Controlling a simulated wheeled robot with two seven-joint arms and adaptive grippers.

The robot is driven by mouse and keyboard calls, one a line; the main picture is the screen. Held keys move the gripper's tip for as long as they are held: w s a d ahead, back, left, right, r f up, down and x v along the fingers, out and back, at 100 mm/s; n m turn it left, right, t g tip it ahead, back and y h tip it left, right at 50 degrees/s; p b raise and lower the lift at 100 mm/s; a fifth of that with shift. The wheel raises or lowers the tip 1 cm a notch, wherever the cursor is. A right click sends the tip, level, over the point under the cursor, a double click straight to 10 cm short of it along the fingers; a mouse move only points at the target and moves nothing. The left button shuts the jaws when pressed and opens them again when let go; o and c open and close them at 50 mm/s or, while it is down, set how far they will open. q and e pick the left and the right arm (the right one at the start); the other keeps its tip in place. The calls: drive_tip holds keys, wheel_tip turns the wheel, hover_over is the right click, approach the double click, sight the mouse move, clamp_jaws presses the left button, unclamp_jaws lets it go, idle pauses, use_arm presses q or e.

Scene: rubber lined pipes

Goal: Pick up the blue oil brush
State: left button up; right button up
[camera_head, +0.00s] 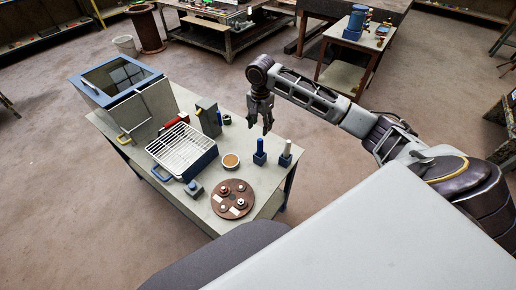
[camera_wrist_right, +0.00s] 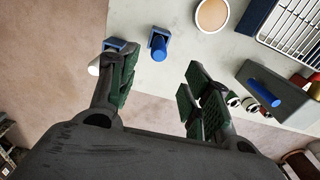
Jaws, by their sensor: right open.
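The blue oil brush (camera_head: 260,146) stands upright, its blue handle up, in a small dark-blue holder at the table's right part. It also shows in the right wrist view (camera_wrist_right: 159,49), seen nearly end-on. My right gripper (camera_head: 261,127) is open and empty, pointing down above the table, just behind and above the brush. In the right wrist view its green-padded fingers (camera_wrist_right: 157,75) are spread, with the brush beyond the gap between them. The brush's lower end is hidden in the holder. My left gripper is not in view.
A white-handled piece (camera_head: 286,149) stands in a similar holder just right of the brush. A round tan-filled cup (camera_head: 231,160), a brown disc (camera_head: 232,199) with fittings and a white-rack tray (camera_head: 182,151) lie to the left. A grey block (camera_head: 208,117) stands behind.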

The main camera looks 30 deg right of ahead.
sight(261, 139)
drive_tip(key=shift+w+d+r, duration=0.1)
drive_tip(key=shift+d+r, duration=0.15)
drive_tip(key=shift+r, duration=0.05)
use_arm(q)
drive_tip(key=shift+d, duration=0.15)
use_arm(e)
wheel_tip(261, 139, down, 7)
drive_tip(key=shift+f, duration=0.7)
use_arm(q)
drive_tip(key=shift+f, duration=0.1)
use_arm(e)
drive_tip(key=shift+f, duration=0.1)
